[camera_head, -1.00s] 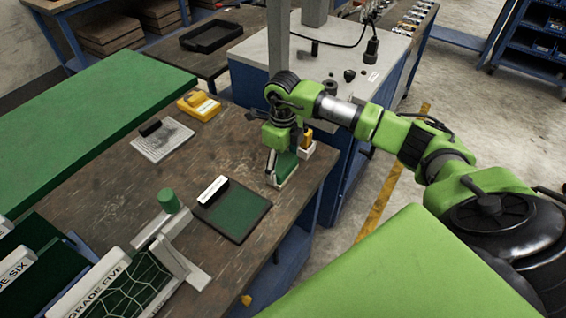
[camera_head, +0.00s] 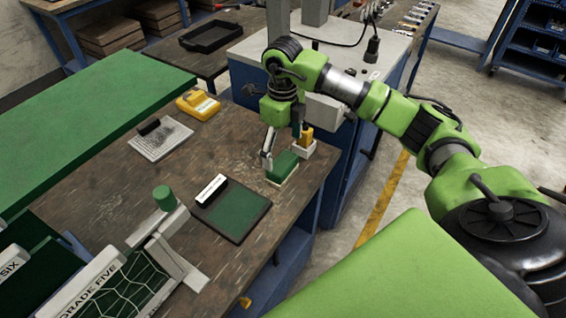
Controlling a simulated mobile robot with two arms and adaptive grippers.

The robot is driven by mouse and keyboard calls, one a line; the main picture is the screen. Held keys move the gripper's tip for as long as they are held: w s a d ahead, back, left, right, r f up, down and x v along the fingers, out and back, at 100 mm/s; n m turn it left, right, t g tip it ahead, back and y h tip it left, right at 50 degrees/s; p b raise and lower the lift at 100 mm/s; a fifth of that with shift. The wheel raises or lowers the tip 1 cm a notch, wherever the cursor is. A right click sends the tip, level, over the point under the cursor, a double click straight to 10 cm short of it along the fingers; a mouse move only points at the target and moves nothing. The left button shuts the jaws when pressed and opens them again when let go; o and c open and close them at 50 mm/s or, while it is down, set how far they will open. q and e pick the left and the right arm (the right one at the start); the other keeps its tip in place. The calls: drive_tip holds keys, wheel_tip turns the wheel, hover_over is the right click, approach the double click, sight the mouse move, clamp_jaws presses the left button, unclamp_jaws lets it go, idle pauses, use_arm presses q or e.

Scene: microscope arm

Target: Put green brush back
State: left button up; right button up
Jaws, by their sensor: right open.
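The green brush (camera_head: 283,168), a green block with a pale lower part, sits near the right edge of the brown worktable (camera_head: 150,205). My right gripper (camera_head: 281,147) is open and empty, just above and behind the brush. One grey finger hangs at the brush's left side; the other finger is partly hidden by the gripper body. I cannot tell whether a finger still touches the brush. My left gripper is not in view.
A small white holder (camera_head: 305,149) with a yellow item stands right behind the brush. A dark green pad (camera_head: 238,214) with a white-and-black block lies to the left. A grey bench stands behind.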

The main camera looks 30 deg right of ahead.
sight(283, 163)
wheel_tip(283, 163, up, 6)
drive_tip(key=shift+f+b, duration=0.15)
drive_tip(key=shift+b, duration=0.35)
drive_tip(key=shift+s+f, duration=0.1)
